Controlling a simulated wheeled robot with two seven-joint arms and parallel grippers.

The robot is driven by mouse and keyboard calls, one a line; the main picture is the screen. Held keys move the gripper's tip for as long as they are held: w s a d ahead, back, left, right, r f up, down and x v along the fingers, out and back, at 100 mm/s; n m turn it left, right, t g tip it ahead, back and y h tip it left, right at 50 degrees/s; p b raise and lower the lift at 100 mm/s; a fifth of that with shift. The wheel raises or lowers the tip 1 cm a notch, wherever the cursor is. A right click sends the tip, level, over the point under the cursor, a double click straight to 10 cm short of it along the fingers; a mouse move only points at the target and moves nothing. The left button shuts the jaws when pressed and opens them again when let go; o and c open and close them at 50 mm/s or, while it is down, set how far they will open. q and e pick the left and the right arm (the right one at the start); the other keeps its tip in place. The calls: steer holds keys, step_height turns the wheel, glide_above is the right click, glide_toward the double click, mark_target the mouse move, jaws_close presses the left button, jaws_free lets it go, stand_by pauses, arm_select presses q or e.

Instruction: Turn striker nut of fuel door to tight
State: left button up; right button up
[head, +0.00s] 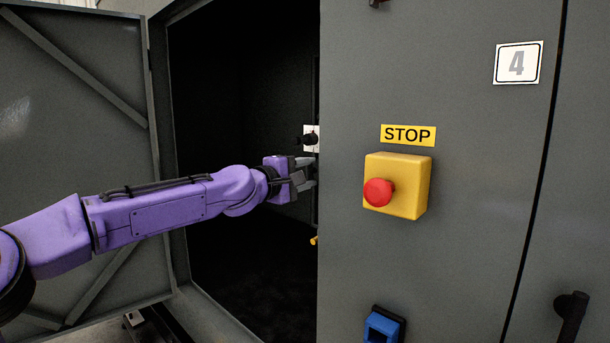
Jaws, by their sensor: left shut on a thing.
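My left gripper (308,174) reaches across the open cabinet doorway to its right edge. It is shut on a small part there, which its fingers and the cabinet front hide; from its place at the door frame it appears to be the striker nut. I cannot see how far the nut is turned. The open door (75,150), grey with diagonal braces, stands swung out at the left. My right gripper is not in view.
A white plate with a black knob (310,139) sits just above my gripper. The grey front panel carries a yellow box with a red stop button (378,192), a STOP label (408,135), a number 4 plate (518,63) and a blue fitting (381,327). The doorway interior is dark.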

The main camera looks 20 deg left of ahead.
arm_select(q)
steer(key=shift+a+r+m, duration=0.15)
steer(key=shift+r+m, duration=0.05)
steer(key=shift+m, duration=0.3)
steer(key=o, duration=1.1)
steer(key=shift+w, duration=0.1)
steer(key=shift+c, duration=0.2)
steer(key=p+v, duration=0.7)
steer(key=v, duration=0.3)
steer(key=shift+f+p, duration=0.2)
steer(key=shift+p, duration=0.2)
steer(key=shift+a, duration=0.25)
